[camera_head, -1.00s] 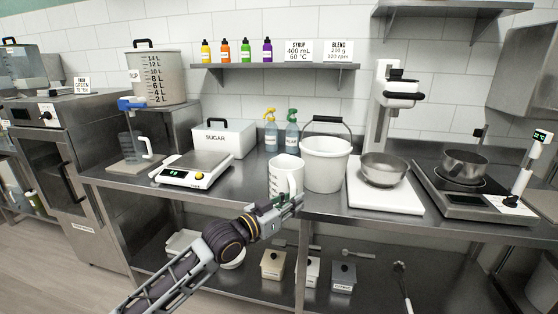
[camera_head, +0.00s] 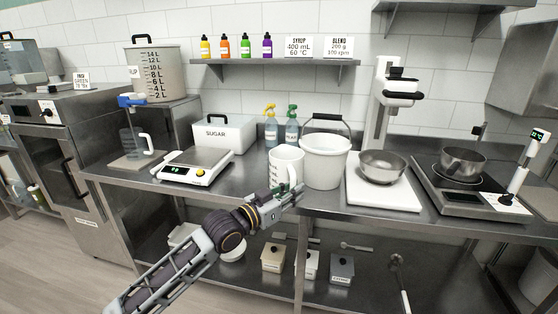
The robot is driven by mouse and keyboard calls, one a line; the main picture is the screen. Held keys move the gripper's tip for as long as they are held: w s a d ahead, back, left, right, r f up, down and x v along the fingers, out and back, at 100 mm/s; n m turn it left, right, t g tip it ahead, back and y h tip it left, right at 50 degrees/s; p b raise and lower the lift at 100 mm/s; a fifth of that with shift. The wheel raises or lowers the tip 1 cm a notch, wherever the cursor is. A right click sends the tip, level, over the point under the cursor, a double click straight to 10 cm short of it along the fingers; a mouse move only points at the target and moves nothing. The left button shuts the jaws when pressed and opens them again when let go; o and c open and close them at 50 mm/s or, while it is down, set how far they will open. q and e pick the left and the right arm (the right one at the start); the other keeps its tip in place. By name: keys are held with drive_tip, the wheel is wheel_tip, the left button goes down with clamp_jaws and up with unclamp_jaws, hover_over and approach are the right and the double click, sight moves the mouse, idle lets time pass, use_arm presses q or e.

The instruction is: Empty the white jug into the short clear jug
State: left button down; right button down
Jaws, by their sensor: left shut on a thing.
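The white jug (camera_head: 284,164) is upright near the front edge of the steel bench, just left of the white bucket. My left gripper (camera_head: 287,190) reaches it from the front and is shut on its handle side; the fingers hide part of the handle. I cannot tell for sure whether the jug's base touches the bench. What the white jug holds is hidden. My right gripper is out of view.
A white bucket (camera_head: 324,164) with a raised handle stands close to the jug's right. A scale (camera_head: 192,171), a sugar box (camera_head: 224,136) and spray bottles (camera_head: 271,130) are left and behind. A steel bowl (camera_head: 382,168) and a pot (camera_head: 463,162) stand at right.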

use_arm(q)
drive_tip(key=s+p, duration=0.4)
drive_tip(key=s, duration=0.3)
drive_tip(key=shift+s+a, duration=0.2)
drive_tip(key=shift+s, duration=0.2)
idle(0.7)
